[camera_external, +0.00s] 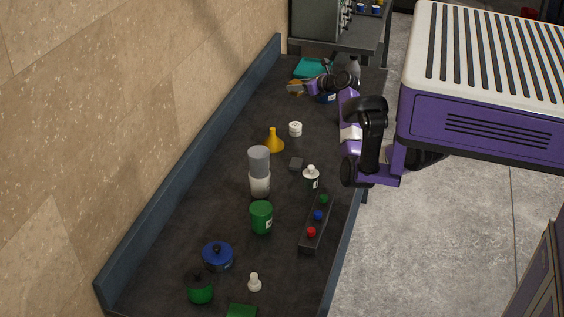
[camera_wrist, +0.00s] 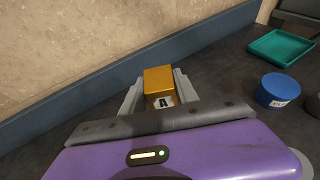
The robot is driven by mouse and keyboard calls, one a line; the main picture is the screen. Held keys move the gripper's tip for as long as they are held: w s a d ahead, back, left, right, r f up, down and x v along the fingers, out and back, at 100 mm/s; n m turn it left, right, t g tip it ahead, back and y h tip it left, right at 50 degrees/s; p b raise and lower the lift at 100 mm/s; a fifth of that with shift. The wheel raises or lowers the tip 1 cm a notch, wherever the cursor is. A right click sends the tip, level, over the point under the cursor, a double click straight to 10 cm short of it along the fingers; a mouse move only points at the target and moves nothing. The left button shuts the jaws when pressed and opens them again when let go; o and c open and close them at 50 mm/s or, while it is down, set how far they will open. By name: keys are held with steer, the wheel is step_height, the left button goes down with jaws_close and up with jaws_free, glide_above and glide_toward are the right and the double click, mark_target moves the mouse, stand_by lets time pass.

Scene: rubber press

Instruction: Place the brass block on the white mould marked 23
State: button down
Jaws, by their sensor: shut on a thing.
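The brass block (camera_wrist: 158,78) is a gold-coloured cube with a label reading A on its near face. My gripper (camera_wrist: 158,92) is shut on it, one grey finger on each side. In the external view my gripper (camera_external: 295,88) is over the far part of the dark bench, near the left wall, and hides most of the block. A small white round piece (camera_external: 295,129) stands on the bench nearer the camera, apart from the gripper. It has a dark mark that is too small to read. No white mould shows in the wrist view.
A teal tray (camera_wrist: 282,48) and a blue labelled round container (camera_wrist: 278,90) are right of the gripper. A yellow flask (camera_external: 273,142), a grey-and-white cylinder (camera_external: 259,175), a white bottle (camera_external: 311,178) and a green can (camera_external: 261,218) stand nearer the camera. The wall runs along the left.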

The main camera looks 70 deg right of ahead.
mark_target(296, 125)
step_height(296, 125, down, 14)
stand_by(0.6)
steer(key=shift+f, duration=0.15)
steer(key=c, duration=0.9)
jaws_free()
steer(key=shift+f, duration=0.1)
steer(key=shift+s+a+r, duration=0.1)
steer(key=shift+s+r, duration=0.1)
steer(key=v, duration=1.1)
steer(key=shift+s+a+r, duration=0.1)
steer(key=shift+s, duration=0.15)
